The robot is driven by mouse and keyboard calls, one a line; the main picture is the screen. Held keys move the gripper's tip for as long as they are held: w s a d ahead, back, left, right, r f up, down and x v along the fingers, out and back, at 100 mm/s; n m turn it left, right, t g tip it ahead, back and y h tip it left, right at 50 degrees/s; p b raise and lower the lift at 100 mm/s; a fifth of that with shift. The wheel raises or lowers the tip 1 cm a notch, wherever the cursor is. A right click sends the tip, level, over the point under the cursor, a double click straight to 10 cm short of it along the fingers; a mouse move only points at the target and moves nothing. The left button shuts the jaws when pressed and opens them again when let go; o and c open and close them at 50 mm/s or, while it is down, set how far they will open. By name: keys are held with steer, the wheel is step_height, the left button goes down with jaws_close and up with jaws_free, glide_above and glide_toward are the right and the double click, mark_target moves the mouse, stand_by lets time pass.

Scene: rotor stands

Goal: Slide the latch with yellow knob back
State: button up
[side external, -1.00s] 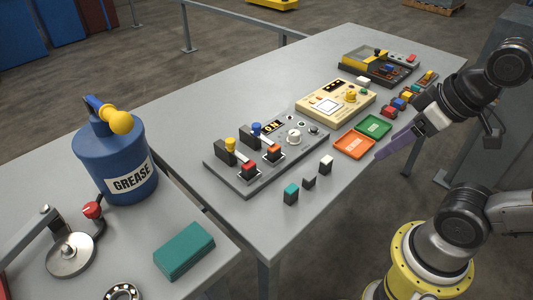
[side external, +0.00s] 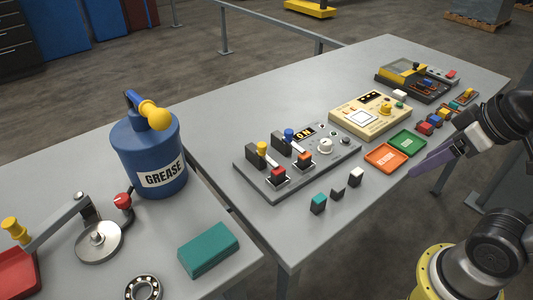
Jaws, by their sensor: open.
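The latch with the yellow knob (side external: 262,148) is on the left part of a grey control panel (side external: 345,150) on the main table, beside a dark upright block (side external: 257,158). A similar dark block with a blue knob (side external: 289,134) stands to its right. My gripper (side external: 414,171), with purple fingers, is at the right side of the picture, near the table's front edge. It is open, looks empty, and is well apart from the latch. Its far finger is mostly hidden.
A red and an orange switch (side external: 304,157) sit in front of the latches. Orange (side external: 386,158) and green (side external: 408,143) trays lie between gripper and panel. Small blocks, one teal-topped (side external: 318,203), stand in front. A grease can (side external: 150,155) with a yellow knob is on the left table.

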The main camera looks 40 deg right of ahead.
stand_by(0.3)
steer(key=shift+c, duration=0.9)
steer(key=w+a+r+n+g, duration=0.1)
steer(key=w+a+r+g, duration=0.15)
steer(key=w+r, duration=1.3)
steer(key=n+g, duration=0.2)
steer(key=g, duration=0.1)
glide_above(262, 144)
step_height(262, 144, down, 13)
step_height(262, 144, down, 14)
steer(key=shift+r, duration=0.15)
